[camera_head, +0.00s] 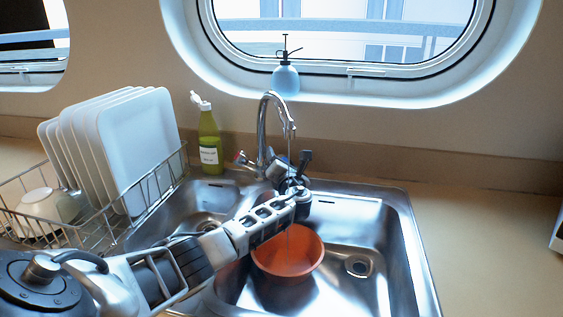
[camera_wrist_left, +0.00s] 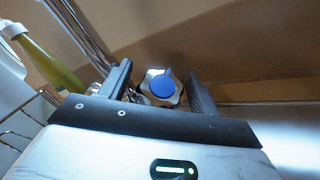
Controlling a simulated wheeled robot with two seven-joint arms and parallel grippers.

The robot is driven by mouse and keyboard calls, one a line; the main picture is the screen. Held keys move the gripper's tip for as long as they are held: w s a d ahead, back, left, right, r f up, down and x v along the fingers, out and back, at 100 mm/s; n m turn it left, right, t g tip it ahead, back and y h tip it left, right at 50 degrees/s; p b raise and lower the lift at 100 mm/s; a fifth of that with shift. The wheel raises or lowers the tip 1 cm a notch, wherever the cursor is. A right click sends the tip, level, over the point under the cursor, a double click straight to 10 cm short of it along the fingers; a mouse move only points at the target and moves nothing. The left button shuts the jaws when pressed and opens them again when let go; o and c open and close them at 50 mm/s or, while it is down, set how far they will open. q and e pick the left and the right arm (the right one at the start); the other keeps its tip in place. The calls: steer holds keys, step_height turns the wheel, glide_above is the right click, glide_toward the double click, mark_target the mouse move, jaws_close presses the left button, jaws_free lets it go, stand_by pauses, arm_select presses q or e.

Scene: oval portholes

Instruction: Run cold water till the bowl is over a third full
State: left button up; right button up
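An orange bowl (camera_head: 287,258) sits in the right sink basin under the curved chrome faucet (camera_head: 263,130). A thin stream of water (camera_head: 289,150) falls from the spout towards the bowl. The water level in the bowl cannot be made out. My left gripper (camera_head: 298,174) reaches across the bowl to the right side of the faucet base. In the left wrist view, a tap knob with a blue cap (camera_wrist_left: 163,86) lies between its open fingers, with a gap visible on both sides. A red-marked knob (camera_head: 239,157) is on the faucet's left. My right gripper is not in view.
A dish rack (camera_head: 150,200) with several white plates (camera_head: 140,140) stands left of the sink. A green bottle (camera_head: 210,145) is behind the left basin, and a blue spray bottle (camera_head: 286,80) is on the window sill.

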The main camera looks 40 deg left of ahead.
arm_select(q)
steer(key=shift+s+d+r+p, duration=0.2)
steer(key=shift+d+p, duration=0.25)
steer(key=shift+p, duration=0.3)
steer(key=p+v, duration=0.4)
steer(key=shift+s+d+r+p, duration=0.2)
steer(key=shift+s+p, duration=0.05)
steer(key=shift+p, duration=0.15)
steer(key=f+v, duration=0.1)
steer(key=v, duration=0.9)
steer(key=shift+s, duration=0.2)
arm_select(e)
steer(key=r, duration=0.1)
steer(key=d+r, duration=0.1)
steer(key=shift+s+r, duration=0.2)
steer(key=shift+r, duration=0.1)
arm_select(q)
steer(key=shift+d, duration=0.1)
